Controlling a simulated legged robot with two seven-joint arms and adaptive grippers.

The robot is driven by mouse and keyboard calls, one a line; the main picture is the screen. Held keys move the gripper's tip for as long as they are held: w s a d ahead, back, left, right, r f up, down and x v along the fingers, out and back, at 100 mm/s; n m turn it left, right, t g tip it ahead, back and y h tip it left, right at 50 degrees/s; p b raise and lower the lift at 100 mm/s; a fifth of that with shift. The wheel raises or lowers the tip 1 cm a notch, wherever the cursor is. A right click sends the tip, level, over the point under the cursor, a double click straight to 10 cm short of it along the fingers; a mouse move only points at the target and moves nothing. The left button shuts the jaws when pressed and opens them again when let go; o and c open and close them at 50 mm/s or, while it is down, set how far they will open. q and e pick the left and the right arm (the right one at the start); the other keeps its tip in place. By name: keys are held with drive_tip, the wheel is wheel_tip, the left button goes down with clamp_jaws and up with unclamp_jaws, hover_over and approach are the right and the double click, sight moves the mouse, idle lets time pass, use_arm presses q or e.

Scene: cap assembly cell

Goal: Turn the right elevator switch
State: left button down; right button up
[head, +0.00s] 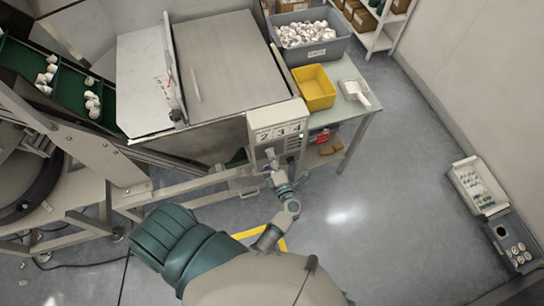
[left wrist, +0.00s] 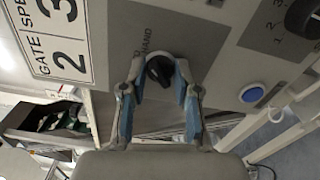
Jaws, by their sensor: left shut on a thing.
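A black rotary switch (left wrist: 160,70) sits on a grey control panel (left wrist: 200,30), with the word "HAND" printed close by. My left gripper (left wrist: 158,76) is shut on this switch in the left wrist view, one blue-padded finger on each side of it. In the head view my left gripper (head: 271,162) is at the front of the control box (head: 290,115), below the "2 3 4" label; the fingers hide the switch there. No label naming the elevator is readable. My right gripper is not in view.
A second black knob (left wrist: 303,18) with a numbered scale and a blue button (left wrist: 252,93) are on the same panel. A yellow bin (head: 314,88) and a grey bin of white parts (head: 312,38) stand behind the box.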

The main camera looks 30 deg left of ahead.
use_arm(q)
drive_tip(key=c, duration=0.9)
unclamp_jaws()
drive_tip(key=shift+d+f, duration=0.1)
drive_tip(key=shift+f, duration=0.05)
drive_tip(key=shift+o, duration=0.3)
drive_tip(key=shift+w, duration=0.15)
drive_tip(key=shift+d, duration=0.1)
